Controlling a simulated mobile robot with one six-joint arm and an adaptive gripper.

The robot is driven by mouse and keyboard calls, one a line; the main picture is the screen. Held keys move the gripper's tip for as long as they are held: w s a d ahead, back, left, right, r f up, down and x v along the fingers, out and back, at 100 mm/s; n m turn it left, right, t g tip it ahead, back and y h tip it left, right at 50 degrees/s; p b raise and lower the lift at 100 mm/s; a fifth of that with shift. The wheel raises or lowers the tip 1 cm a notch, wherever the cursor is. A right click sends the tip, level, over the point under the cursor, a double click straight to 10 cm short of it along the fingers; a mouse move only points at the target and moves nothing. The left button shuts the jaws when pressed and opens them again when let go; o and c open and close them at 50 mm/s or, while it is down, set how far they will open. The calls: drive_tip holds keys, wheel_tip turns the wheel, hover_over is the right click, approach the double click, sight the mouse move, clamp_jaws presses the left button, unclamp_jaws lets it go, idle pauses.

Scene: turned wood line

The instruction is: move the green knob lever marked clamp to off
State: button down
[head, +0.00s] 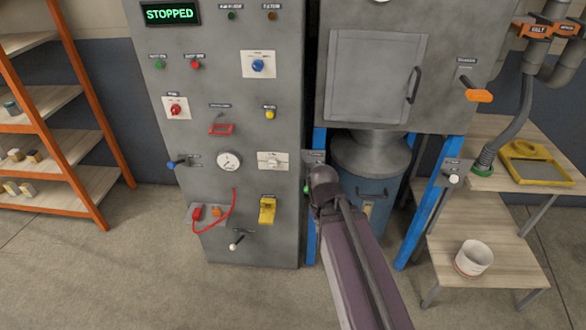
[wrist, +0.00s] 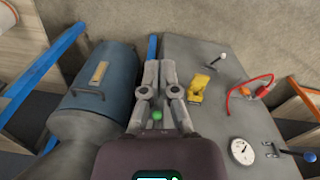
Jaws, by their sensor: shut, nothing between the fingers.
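The green knob (head: 306,189) of a lever shows as a small sliver in the head view, at the left edge of my arm, by the blue post right of the grey cabinet. In the wrist view the green knob (wrist: 157,115) shows between the bases of my gripper's fingers, nearer the palm than the tips. My gripper (wrist: 158,66) is shut with nothing held, its fingertips together beyond the knob in the picture. I cannot tell whether it touches the knob. The lever's marking and most of its plate are hidden by my arm.
The grey cabinet (head: 248,90) carries a gauge (head: 229,162), a yellow latch (head: 267,210), a red cable (head: 233,205) and a white-knobbed lever (head: 234,245). A blue drum (head: 366,190) stands right of the post. Another white-knobbed lever (head: 454,179) sits on the right post.

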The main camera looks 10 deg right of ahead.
drive_tip(key=w+f+n+h+b, duration=0.3)
drive_tip(key=w+f+h+b, duration=0.1)
drive_tip(key=w+f+b, duration=0.25)
drive_tip(key=w+a+f+n+t+h+b, duration=0.2)
drive_tip(key=w+a+n+t+h+b, duration=0.4)
drive_tip(key=w+a+b, duration=0.6)
drive_tip(key=w+h+b, duration=0.1)
drive_tip(key=w+h, duration=0.1)
drive_tip(key=w, duration=0.1)
drive_tip(key=shift+a+n, duration=0.2)
drive_tip(key=shift+n, duration=0.2)
drive_tip(key=shift+w+d+b, duration=0.1)
drive_tip(key=shift+w+b, duration=0.05)
drive_tip(key=shift+b, duration=0.15)
drive_tip(key=b+x, duration=0.5)
drive_tip(key=x, duration=0.9)
drive_tip(key=shift+w+r, duration=0.15)
drive_tip(key=shift+w, duration=0.1)
